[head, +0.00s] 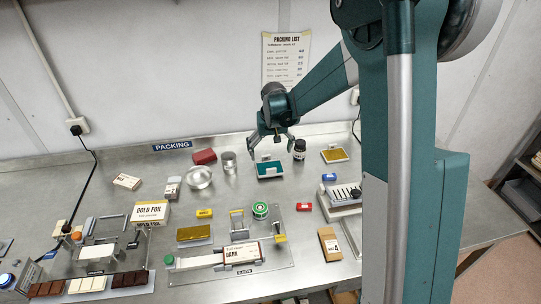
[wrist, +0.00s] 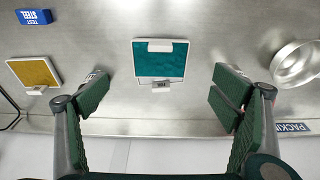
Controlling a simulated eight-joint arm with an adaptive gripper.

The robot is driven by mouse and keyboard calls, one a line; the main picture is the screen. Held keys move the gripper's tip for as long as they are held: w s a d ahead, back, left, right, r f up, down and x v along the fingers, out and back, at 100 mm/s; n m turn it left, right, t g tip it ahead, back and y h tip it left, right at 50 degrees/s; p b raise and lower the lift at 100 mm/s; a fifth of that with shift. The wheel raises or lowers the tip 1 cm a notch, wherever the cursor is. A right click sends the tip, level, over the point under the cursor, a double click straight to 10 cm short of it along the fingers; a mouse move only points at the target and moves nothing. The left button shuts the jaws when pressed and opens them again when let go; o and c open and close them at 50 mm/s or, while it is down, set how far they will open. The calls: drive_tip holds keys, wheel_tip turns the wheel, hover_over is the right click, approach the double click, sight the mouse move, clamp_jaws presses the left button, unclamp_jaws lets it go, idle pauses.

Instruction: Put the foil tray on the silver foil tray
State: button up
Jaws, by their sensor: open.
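A white-rimmed tray with a teal sheet (head: 269,170) lies on the steel bench, and it also shows in the wrist view (wrist: 160,62) with a small label at its edge. A similar tray with a gold sheet (head: 334,155) lies to its right; it is at the left of the wrist view (wrist: 35,72). I cannot make out a tray with a silver sheet. My gripper (head: 271,147) is above the back edge of the teal tray, apart from it. Its fingers (wrist: 160,88) are wide open with nothing between them.
A metal can (head: 229,160) and a shiny round bowl (head: 198,177) stand to the left. A red block (head: 204,156) lies behind them. The sleeve fixture (head: 240,252) and boxes fill the front.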

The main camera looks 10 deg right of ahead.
drive_tip(key=shift+s+r, duration=0.1)
drive_tip(key=shift+r, duration=0.25)
idle(0.5)
drive_tip(key=s+d+r+t, duration=0.2)
drive_tip(key=s+d+r, duration=0.1)
drive_tip(key=s+r, duration=1.45)
drive_tip(key=s+d+t, duration=0.2)
drive_tip(key=s+t, duration=0.1)
drive_tip(key=s, duration=2.1)
drive_tip(key=shift+s, duration=0.25)
drive_tip(key=shift+f, duration=0.2)
